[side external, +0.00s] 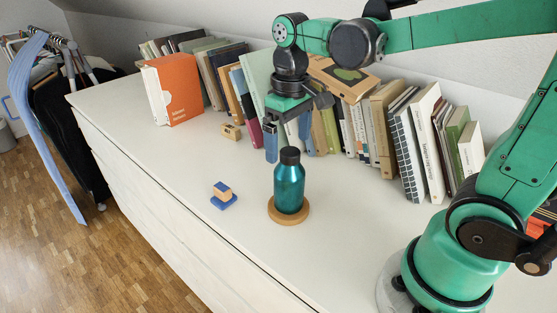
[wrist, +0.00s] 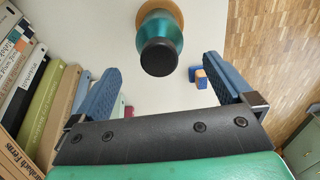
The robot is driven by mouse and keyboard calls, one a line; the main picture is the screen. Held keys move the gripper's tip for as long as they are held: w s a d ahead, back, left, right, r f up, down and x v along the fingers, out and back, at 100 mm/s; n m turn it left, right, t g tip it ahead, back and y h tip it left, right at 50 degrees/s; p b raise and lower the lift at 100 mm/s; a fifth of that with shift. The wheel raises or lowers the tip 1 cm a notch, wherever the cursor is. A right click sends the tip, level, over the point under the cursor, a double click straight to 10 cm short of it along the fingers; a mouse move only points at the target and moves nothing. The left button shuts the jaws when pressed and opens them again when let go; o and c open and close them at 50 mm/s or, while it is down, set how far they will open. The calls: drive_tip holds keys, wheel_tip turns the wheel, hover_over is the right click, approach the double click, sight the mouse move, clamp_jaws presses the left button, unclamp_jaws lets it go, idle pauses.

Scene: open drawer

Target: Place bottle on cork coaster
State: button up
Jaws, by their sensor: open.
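The teal bottle (side external: 289,184) with a black cap stands upright on the round cork coaster (side external: 272,212) on the white dresser top. In the wrist view the bottle (wrist: 158,40) shows at the top centre, with part of the coaster (wrist: 178,12) behind it. My gripper (side external: 286,150) is above and behind the bottle in the side view. Its blue fingers are apart with nothing between them, and it does not hold the bottle. In the wrist view my gripper (wrist: 160,90) has its fingers spread wide, with the bottle's cap beyond them.
A blue and wooden block pair (side external: 222,196) sits left of the coaster. A small yellowish wooden piece (side external: 230,131) lies farther back. A row of books (side external: 380,130) lines the wall behind, with an orange box file (side external: 178,90) at left. The dresser's front edge drops to the floor.

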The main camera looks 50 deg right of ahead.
sight(288, 150)
wheel_tip(288, 150, up, 6)
idle(0.4)
drive_tip(key=shift+f, duration=5.3)
drive_tip(key=shift+f, duration=0.1)
